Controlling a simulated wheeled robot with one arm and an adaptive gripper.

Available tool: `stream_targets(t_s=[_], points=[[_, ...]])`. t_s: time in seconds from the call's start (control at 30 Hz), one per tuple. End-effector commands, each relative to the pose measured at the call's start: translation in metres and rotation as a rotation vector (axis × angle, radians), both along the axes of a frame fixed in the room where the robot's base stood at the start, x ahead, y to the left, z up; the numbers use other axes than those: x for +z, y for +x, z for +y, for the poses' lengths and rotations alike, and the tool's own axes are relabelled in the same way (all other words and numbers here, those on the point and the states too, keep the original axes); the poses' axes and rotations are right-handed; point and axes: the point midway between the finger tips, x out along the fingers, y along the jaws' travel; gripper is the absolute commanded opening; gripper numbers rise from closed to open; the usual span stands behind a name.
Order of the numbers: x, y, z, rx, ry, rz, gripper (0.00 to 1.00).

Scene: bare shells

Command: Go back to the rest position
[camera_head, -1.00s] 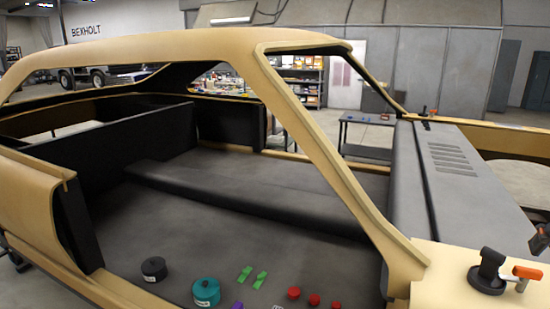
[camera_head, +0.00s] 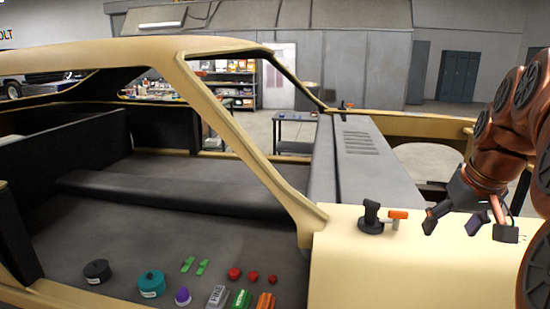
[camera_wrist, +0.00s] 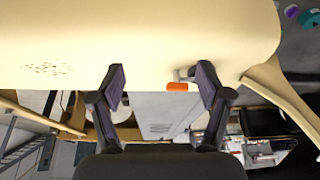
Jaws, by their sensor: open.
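My gripper (camera_head: 466,226) is at the right of the head view, on my copper-coloured arm. It hangs over or beside the tan panel at the front of the car shell, empty. In the wrist view my gripper (camera_wrist: 162,92) shows two dark fingers spread wide with nothing between them. The tan car shell (camera_head: 235,110) fills most of the head view. A black clamp with an orange handle (camera_head: 398,214) stands on its tan panel, left of my gripper and apart from it. The orange handle (camera_wrist: 177,87) also shows in the wrist view near the right finger.
A grey vented panel (camera_head: 350,170) lies behind the clamp. A table (camera_head: 295,118) stands beyond the shell.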

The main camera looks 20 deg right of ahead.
Motion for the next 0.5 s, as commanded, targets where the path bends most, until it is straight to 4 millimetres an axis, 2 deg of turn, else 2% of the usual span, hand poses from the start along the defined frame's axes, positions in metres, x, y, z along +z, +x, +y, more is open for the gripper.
stream_targets(t_s=[0.27,0.37,0.5], points=[[-0.019,0.02,0.043,0.069,0.038,0.038,0.77],[-0.031,0.028,0.066,0.105,0.057,0.062,0.77],[-0.051,0.036,0.111,0.171,0.087,0.111,0.77]])
